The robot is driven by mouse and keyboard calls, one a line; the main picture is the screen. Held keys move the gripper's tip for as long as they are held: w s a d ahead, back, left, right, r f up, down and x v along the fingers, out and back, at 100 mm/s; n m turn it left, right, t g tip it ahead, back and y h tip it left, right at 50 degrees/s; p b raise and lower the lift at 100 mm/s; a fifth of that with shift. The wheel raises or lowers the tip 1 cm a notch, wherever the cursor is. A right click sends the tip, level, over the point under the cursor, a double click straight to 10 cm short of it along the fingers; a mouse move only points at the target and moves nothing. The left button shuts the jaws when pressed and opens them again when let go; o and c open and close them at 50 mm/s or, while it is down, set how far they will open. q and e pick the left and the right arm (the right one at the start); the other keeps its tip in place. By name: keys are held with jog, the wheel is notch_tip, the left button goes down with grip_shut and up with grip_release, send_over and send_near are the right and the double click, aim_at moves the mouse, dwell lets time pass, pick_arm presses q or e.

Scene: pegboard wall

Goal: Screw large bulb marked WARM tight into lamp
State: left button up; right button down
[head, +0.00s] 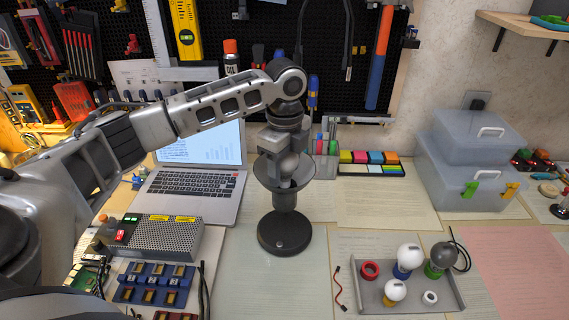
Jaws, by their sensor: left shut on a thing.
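My left gripper (284,152) points down over the lamp and is shut on a pale bulb (288,166) inside the lamp's shade. The lamp (285,229) is dark grey with a round base, a short stem and a bowl-like shade open upward. The bulb's lower end and the socket are hidden by the shade, so I cannot tell how deep the bulb sits. No marking on this bulb can be read. My right gripper is not in view.
A grey tray (373,299) at the front right holds several bulbs and rings. A laptop (192,189) stands behind left of the lamp, a power supply box (160,237) at left. Clear boxes (462,190) stand at right. Papers cover the table around the lamp base.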

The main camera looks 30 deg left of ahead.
pick_arm(q)
jog(key=shift+f, duration=0.45)
jog(key=o, duration=1)
